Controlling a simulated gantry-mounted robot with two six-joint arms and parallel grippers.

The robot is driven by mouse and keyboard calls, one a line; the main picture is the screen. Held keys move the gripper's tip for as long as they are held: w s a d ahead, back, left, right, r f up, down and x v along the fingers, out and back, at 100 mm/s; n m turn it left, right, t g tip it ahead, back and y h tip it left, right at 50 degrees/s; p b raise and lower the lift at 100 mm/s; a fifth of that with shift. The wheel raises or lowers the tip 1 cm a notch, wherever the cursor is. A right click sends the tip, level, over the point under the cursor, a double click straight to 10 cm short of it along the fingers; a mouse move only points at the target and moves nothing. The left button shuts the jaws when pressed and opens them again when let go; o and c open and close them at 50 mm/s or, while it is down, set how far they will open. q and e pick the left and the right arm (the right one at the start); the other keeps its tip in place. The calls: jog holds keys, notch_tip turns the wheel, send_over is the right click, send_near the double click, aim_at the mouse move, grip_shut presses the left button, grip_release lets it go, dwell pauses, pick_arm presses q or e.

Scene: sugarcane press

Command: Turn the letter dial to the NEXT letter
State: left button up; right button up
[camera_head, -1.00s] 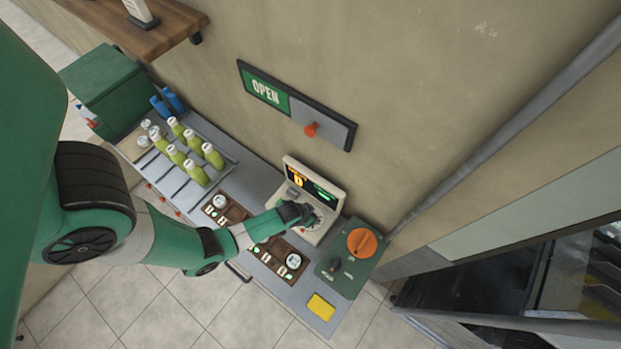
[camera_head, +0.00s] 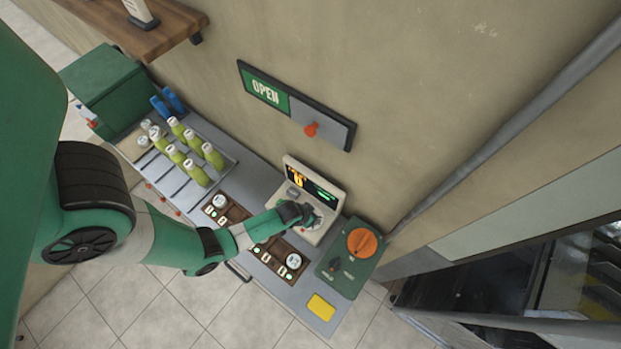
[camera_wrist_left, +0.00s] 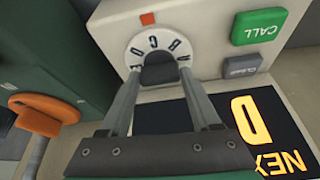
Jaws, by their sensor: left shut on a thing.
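The letter dial is a white disc (camera_wrist_left: 140,46) with black letters around its rim and a dark grip bar (camera_wrist_left: 160,68) across it, on a cream console (camera_head: 326,197). An orange mark (camera_wrist_left: 147,18) sits on the console by the disc's rim. My left gripper (camera_wrist_left: 159,76) is shut on the grip bar, one finger on each side; it also shows over the dial in the head view (camera_head: 305,215). The black display (camera_wrist_left: 239,118) shows a large orange D and part of the word NEXT. The disc's near side is hidden by the gripper. My right gripper is not in view.
A green CALL button (camera_wrist_left: 258,27) and a grey button (camera_wrist_left: 240,66) sit beside the dial. A green box with an orange knob (camera_head: 362,242) stands right of the console. Bottles (camera_head: 190,150) stand at the left. An OPEN sign (camera_head: 265,88) hangs on the wall.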

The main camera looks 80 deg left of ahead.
pick_arm(q)
jog(key=o, duration=1.4)
jog(key=shift+c, duration=0.2)
jog(key=shift+r, duration=0.1)
jog(key=p+v, duration=0.8)
jog(key=v, duration=0.3)
jog(key=shift+r, duration=0.2)
jog(key=shift+s+d, duration=0.1)
